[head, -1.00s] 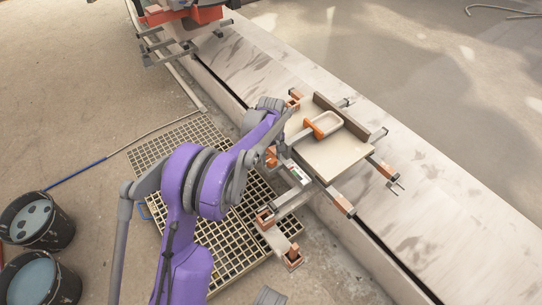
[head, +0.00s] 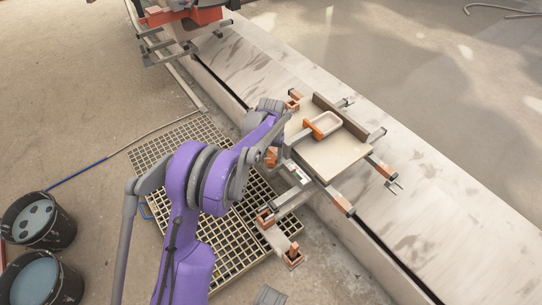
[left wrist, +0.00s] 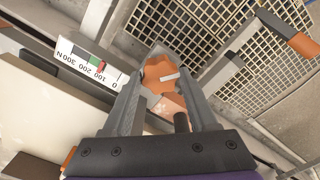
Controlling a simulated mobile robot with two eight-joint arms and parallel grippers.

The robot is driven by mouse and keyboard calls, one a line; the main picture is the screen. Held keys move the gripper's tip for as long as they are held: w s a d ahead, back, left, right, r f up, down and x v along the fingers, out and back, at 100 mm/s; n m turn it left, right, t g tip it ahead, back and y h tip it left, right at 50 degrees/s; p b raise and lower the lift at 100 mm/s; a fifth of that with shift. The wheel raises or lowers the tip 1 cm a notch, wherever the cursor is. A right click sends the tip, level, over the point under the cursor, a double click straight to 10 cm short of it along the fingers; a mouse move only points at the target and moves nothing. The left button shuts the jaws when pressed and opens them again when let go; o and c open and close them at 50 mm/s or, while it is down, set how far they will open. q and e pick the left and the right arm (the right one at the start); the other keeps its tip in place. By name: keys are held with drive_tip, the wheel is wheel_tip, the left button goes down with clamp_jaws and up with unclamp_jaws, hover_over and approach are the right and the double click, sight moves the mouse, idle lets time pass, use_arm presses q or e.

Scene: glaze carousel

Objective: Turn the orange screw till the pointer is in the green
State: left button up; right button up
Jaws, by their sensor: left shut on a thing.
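The orange screw (left wrist: 160,74) shows in the left wrist view as a lobed knob with a pale mark on it. My left gripper (left wrist: 162,66) is shut on it, with one grey finger on each side. In the head view my left gripper (head: 273,152) is at the clamp beside the board, partly hidden by my purple arm. A white scale (left wrist: 88,66) marked 0 to 300 N lies left of the screw. It carries a dark strip, a green band (left wrist: 97,61) and a small red mark near 100, close beside the green. Whether this mark lies within the green is too small to tell.
A board (head: 330,158) with an orange-handled tool is clamped on the long stone ledge (head: 430,205). Clamp bars stick out around it. A floor grating (head: 225,240) lies below my arm. Two buckets (head: 40,280) stand at the left.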

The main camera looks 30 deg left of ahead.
sight(271, 158)
use_arm(q)
drive_tip(key=shift+m, duration=0.3)
drive_tip(key=o, duration=1.4)
drive_tip(key=shift+r, duration=0.1)
wheel_tip(271, 158, up, 11)
drive_tip(key=shift+f+p, duration=0.15)
drive_tip(key=shift+p, duration=1.05)
